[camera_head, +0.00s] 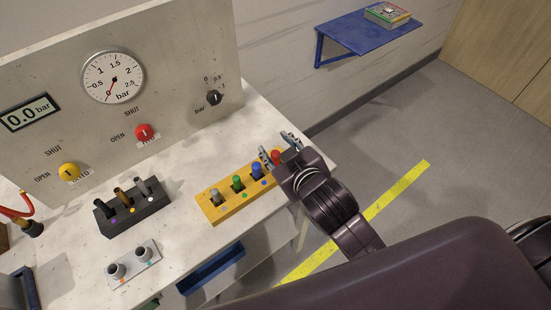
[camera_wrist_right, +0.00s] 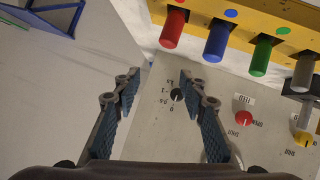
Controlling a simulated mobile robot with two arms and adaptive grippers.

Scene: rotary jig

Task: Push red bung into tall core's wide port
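The red bung (camera_head: 275,156) stands in the right end of the yellow rack (camera_head: 213,211), close to the fingers of my right gripper (camera_head: 278,147). In the right wrist view the fingers of my right gripper (camera_wrist_right: 158,82) are spread apart with nothing between them. The red bung (camera_wrist_right: 172,29) shows there beyond the fingertips, apart from them. My left gripper is not in view. A grey plate (camera_head: 134,256) at the front of the bench carries two short round fittings with dark openings. I cannot tell which thing is the tall core or see its wide port.
Blue (camera_head: 257,172), green (camera_head: 237,183) and grey (camera_head: 215,196) bungs stand in the same rack. A black block (camera_head: 132,215) with three pegs stands to its left. The panel (camera_head: 190,60) with gauge and knobs rises behind. A blue shelf (camera_head: 362,36) hangs on the wall.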

